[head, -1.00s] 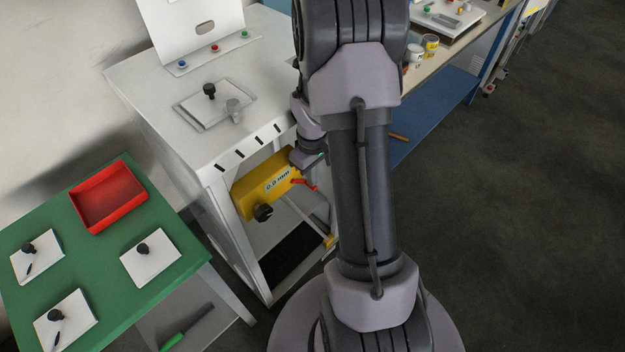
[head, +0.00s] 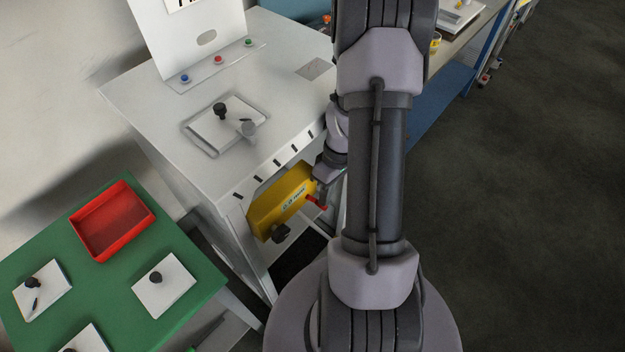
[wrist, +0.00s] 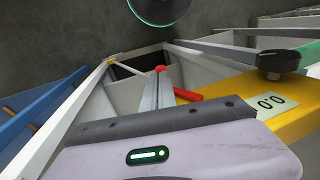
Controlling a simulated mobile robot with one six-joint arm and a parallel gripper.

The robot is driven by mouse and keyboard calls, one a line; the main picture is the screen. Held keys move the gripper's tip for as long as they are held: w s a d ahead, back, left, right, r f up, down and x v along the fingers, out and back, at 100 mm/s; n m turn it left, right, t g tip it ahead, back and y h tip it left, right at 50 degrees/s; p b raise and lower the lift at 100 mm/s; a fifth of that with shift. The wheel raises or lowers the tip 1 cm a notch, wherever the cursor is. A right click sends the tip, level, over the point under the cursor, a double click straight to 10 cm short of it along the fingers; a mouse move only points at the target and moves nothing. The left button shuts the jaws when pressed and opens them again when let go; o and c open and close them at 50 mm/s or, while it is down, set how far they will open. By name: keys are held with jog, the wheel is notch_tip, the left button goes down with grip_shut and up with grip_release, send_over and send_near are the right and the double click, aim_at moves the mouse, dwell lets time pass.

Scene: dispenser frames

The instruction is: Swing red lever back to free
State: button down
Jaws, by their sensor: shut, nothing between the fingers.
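The red lever (head: 315,202) sticks out from the right end of the yellow dispenser unit (head: 282,200), under the white table's front edge. In the wrist view, the lever's red bar (wrist: 189,95) lies just right of my gripper (wrist: 159,78). The fingers look closed together and empty. A small red spot (wrist: 160,69) shows at their tips; I cannot tell whether it belongs to the lever. Whether finger and lever touch is unclear. My arm hides part of this area in the head view.
A green table (head: 185,325) with a red tray (head: 150,222) is left. Open floor lies right.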

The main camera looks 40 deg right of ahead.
jog(key=shift+s, duration=0.2)
dwell(0.3)
jog(key=shift+p+v, duration=0.5)
jog(key=shift+v, duration=0.3)
jog(key=shift+a+r, duration=0.1)
jog(key=shift+a, duration=0.1)
